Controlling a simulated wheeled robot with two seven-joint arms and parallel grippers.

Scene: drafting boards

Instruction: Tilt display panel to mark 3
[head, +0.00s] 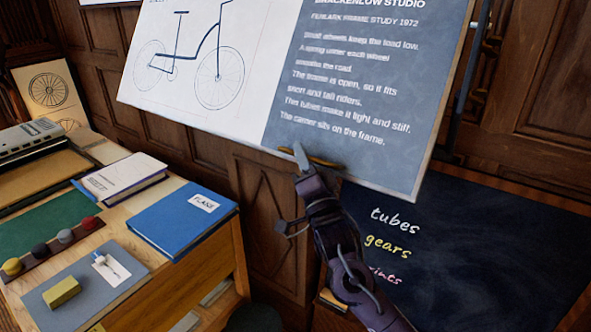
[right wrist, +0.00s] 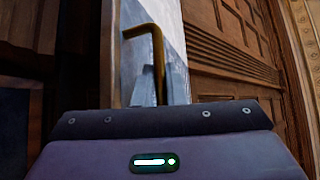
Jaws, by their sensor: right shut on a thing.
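The display panel (head: 270,75) hangs tilted across the top of the head view, with a bicycle drawing on its white left half and text on its blue-grey right half. My right gripper (head: 305,160) is at the panel's lower edge, shut on a brass handle (head: 324,162). The bent brass handle also shows in the right wrist view (right wrist: 157,60), in front of the panel's pale edge (right wrist: 177,50). No numbered tilt mark can be made out. My left gripper is out of view.
A wooden desk (head: 215,267) stands at the left, with a blue book (head: 175,222), a white-covered book (head: 120,175), and a grey mat (head: 112,290). A dark chalkboard (head: 490,250) with written words lies below the panel at right. Wood panelling (head: 265,205) is behind.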

